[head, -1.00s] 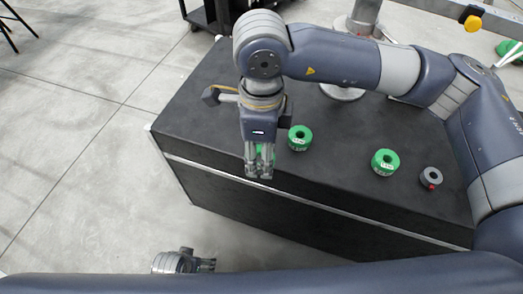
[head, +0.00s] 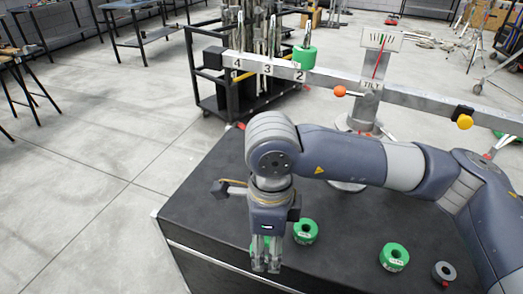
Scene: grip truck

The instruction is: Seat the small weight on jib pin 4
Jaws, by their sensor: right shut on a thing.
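My right gripper (head: 267,267) points down over the near part of the black case top. The grey jib beam (head: 340,82) crosses the back, with labels 4, 3 and 2 from left to right. Jib pin 4 (head: 240,32) stands upright and bare at the beam's left end, well above and behind my gripper. A green weight (head: 306,60) sits at pin 2. My left gripper is out of view.
Another green weight (head: 306,232) stands close right of my gripper. A further green weight (head: 394,257) and a small grey weight (head: 444,272) lie to the right on the black case (head: 215,205). A tilt gauge (head: 381,42) and a black cart (head: 212,90) are behind.

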